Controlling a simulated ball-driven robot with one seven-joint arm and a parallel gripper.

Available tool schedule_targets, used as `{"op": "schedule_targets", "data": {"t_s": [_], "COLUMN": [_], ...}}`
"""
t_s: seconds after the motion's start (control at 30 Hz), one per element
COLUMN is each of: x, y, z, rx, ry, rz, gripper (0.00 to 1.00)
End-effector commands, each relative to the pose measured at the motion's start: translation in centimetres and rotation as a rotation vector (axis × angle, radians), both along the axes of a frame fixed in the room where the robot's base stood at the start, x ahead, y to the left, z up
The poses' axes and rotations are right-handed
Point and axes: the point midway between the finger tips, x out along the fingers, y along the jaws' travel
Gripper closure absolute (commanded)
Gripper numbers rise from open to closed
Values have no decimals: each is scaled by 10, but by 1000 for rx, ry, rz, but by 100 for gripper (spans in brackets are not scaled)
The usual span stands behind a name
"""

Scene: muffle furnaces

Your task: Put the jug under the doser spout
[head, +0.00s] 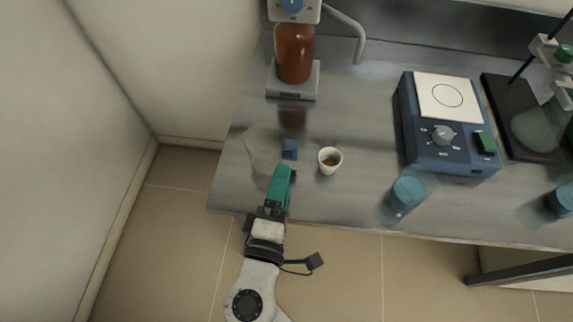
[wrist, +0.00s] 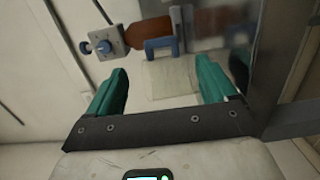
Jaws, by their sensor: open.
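A pale, see-through jug (head: 258,148) with a blue handle (head: 290,149) stands near the front left of the grey bench. In the wrist view the jug (wrist: 172,82) and its handle (wrist: 161,46) show beyond and between my fingers. My gripper (head: 282,176) has teal fingers and is open and empty, just in front of the handle in the head view. The doser (head: 293,52), a brown bottle under a box with a blue knob, stands behind the jug on a grey base (head: 292,92). A grey curved pipe (head: 358,40) reaches right from its box; its tip is bare.
A small white cup (head: 329,166) with brown contents stands right of the handle. A blue device (head: 445,125) with a white top is farther right. A beaker with blue contents (head: 404,194) stands near the front edge. The bench is clear below the pipe.

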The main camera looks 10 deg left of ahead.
Motion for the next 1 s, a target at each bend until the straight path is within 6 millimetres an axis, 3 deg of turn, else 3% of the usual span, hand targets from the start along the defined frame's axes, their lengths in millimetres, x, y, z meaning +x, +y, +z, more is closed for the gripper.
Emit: {"op": "schedule_targets", "data": {"t_s": [0.1, 0.27, 1.0], "x": [-16, -26, -27], "y": [3, 3, 3], "z": [-1, 0, 0], "rx": [-1, -1, -1], "ry": [0, 0, 0], "rz": [2, 0, 0], "gripper": [15, 15, 15]}}
